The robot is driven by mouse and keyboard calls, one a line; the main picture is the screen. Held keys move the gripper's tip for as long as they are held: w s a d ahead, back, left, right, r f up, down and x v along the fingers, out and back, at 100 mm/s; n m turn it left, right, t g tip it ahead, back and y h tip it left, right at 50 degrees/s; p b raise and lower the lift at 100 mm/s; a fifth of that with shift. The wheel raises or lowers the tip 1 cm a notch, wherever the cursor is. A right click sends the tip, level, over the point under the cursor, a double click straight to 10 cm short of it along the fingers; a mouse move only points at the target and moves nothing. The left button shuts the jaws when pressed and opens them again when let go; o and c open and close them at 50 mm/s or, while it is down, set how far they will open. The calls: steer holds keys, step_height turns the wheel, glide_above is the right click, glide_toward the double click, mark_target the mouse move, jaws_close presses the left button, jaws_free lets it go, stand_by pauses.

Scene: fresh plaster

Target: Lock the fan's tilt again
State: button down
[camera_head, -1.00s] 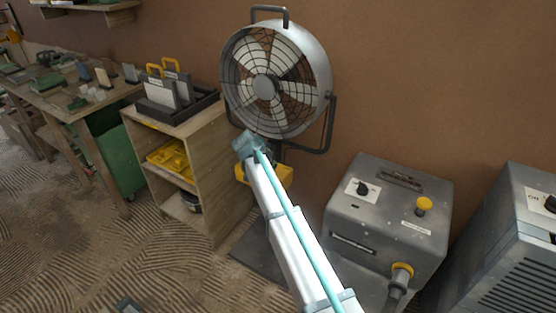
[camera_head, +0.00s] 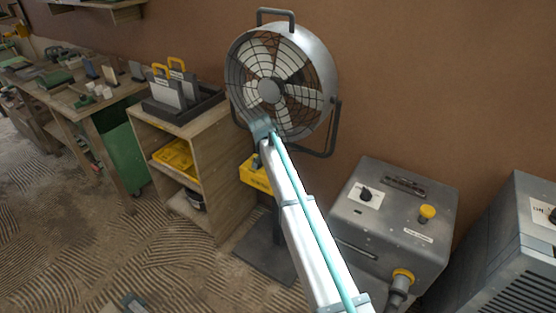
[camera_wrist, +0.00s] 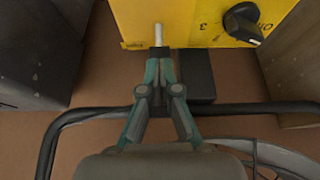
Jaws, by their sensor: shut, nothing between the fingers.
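The fan (camera_head: 268,92) has a round grey housing, a wire guard and a dark U-shaped yoke (camera_head: 334,130). A yellow control box (camera_head: 252,173) sits below it, partly behind my arm. In the wrist view the yellow box (camera_wrist: 195,25) is at the top, with a black knob (camera_wrist: 243,22) and a pale rod (camera_wrist: 158,36) at its lower edge. My gripper (camera_wrist: 160,62) is shut and empty, its tips close to the rod's near end; I cannot tell if they touch. In the head view my gripper (camera_head: 262,130) overlaps the fan's lower rim. The tilt lock's state is not clear.
A grey machine (camera_head: 390,220) with a knob and yellow button stands right of my arm; another grey unit (camera_head: 515,250) is farther right. A wooden shelf (camera_head: 213,190) stands left of the fan. A workbench is far left.

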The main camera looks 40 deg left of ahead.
steer(key=shift+r, duration=0.15)
steer(key=w+a+r+v, duration=0.1)
steer(key=w+v, duration=0.1)
steer(key=v, duration=1.1)
steer(key=shift+w+d+r+p, duration=0.25)
steer(key=shift+d+r+p, duration=0.05)
steer(key=shift+r+p, duration=0.15)
